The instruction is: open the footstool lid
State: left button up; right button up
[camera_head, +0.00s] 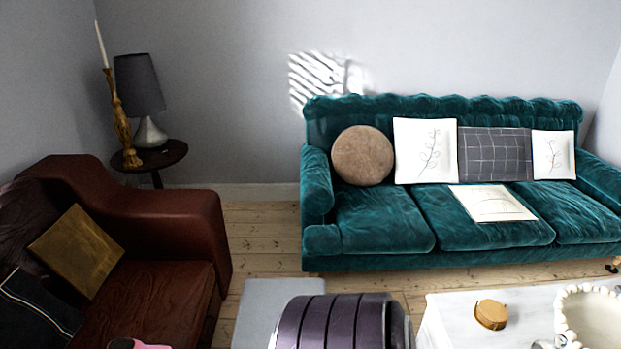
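A pale grey, flat-topped block (258,299) stands on the floor at the bottom centre-left and looks like the footstool. Its top is flat, with no open gap visible. Its lower right part is hidden behind a dark purple ribbed, rounded shape (335,322) in the foreground. I cannot tell what that shape is. The front of the block is cut off by the picture's lower edge. Neither of my grippers is in view.
A brown leather sofa (185,235) is on the left and a green velvet sofa (375,225) at the back right. A white table (455,318) with a round wooden box (490,314) is at lower right. Bare floorboards (262,235) lie between the sofas.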

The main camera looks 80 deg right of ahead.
aim_at(263, 301)
jog(key=z, duration=1.9)
